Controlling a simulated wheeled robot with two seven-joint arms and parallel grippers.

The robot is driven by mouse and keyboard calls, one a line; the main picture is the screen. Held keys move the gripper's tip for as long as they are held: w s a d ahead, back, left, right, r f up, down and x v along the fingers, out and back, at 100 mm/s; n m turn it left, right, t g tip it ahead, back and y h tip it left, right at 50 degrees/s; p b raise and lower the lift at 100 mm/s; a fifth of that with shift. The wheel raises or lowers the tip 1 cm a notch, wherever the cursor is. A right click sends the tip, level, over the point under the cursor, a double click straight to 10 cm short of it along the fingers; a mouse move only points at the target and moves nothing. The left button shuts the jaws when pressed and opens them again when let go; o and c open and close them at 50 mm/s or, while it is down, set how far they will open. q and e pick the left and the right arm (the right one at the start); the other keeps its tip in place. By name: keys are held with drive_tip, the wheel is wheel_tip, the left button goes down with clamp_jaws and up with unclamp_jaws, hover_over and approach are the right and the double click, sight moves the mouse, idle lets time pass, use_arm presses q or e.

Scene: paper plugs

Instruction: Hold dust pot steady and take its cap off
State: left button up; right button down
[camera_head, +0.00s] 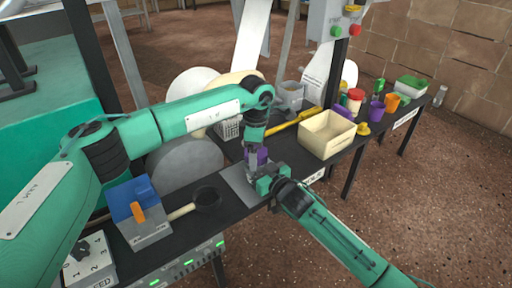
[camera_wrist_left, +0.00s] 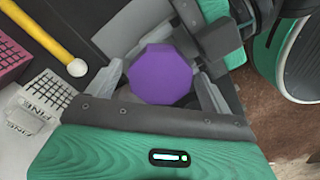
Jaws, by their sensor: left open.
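A purple eight-sided top (camera_wrist_left: 160,74), which appears to be the dust pot's cap, lies between the fingers of my left gripper (camera_wrist_left: 160,88) in the left wrist view. The fingers are open, with a gap to the left of the cap. In the head view a little purple (camera_head: 263,155) shows beside my left gripper (camera_head: 254,168), above a grey plate (camera_head: 238,185). My right gripper (camera_head: 266,184) is close in front of it, low at the table's front edge. Its fingers are largely hidden, and I cannot tell whether they touch the pot. The pot's body is hidden.
A cream bin (camera_head: 327,136) and a yellow-handled tool (camera_head: 291,124) lie to the right. Several colored cups stand farther right. My two arms crowd the table's middle.

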use_arm(q)
drive_tip(key=shift+c, duration=0.2)
drive_tip(key=c, duration=1)
drive_tip(key=n, duration=0.2)
drive_tip(key=shift+n, duration=0.4)
drive_tip(key=shift+r, duration=0.15)
drive_tip(key=shift+r, duration=1)
